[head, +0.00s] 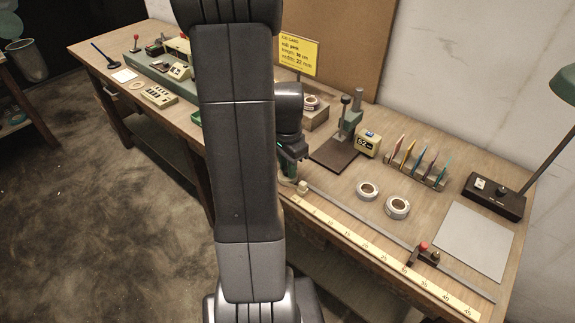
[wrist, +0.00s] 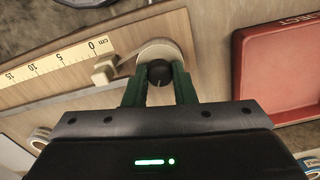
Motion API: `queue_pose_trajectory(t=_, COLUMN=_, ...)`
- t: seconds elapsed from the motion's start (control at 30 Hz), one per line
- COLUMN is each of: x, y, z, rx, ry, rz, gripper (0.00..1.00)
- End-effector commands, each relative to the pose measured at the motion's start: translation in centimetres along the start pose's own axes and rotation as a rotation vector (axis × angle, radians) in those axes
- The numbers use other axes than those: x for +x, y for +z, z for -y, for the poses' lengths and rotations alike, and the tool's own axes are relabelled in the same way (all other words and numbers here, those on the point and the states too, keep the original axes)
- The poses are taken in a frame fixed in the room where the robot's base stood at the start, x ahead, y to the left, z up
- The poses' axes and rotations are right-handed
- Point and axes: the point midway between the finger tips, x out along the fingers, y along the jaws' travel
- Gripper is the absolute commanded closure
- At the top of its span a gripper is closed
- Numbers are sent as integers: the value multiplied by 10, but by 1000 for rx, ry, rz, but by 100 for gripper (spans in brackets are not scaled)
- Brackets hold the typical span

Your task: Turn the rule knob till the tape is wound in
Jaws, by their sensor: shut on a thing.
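In the wrist view, the dark round rule knob (wrist: 159,73) sits on a pale round disc (wrist: 158,50) near the zero end of the rule (wrist: 50,65). My gripper (wrist: 159,84) has its green fingers on both sides of the knob and is shut on it. A cream block (wrist: 104,68) stands beside the disc near the 0 mark. In the head view, my gripper (head: 288,170) is low at the bench's front edge, partly hidden by my arm. The rule (head: 380,250) runs right from there. I cannot make out any tape on the knob or how much is wound.
A red tray (wrist: 275,70) lies right of the knob in the wrist view. In the head view, two tape rolls (head: 368,190) (head: 397,207), a press (head: 345,130) and a red-knobbed stop (head: 422,250) stand on the bench. A yellow job card (head: 299,52) stands behind.

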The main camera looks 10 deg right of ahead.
Motion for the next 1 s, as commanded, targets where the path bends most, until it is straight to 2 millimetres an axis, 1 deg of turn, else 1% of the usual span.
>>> queue_pose_trajectory(t=0.03, x=-1, y=-1, z=1, rx=-1, ry=-2, rz=-3, gripper=99)
queue_pose_trajectory(t=0.07, x=-1, y=-1, z=1, rx=-1, ry=-3, rz=-3, gripper=72)
queue_pose_trajectory(t=0.1, x=-1, y=-1, z=1, rx=-1, ry=-3, rz=-3, gripper=65)
queue_pose_trajectory(t=0.17, x=-1, y=-1, z=1, rx=-1, ry=-2, rz=-2, gripper=55)
queue_pose_trajectory(t=0.43, x=-1, y=0, z=0, rx=-1, ry=-1, rz=-1, gripper=55)
queue_pose_trajectory(t=0.57, x=-9, y=-1, z=1, rx=-1, ry=-3, rz=-2, gripper=55)
queue_pose_trajectory(t=0.67, x=-24, y=-1, z=1, rx=-1, ry=-5, rz=-4, gripper=55)
queue_pose_trajectory(t=1.0, x=-101, y=-1, z=1, rx=-1, ry=-6, rz=-5, gripper=55)
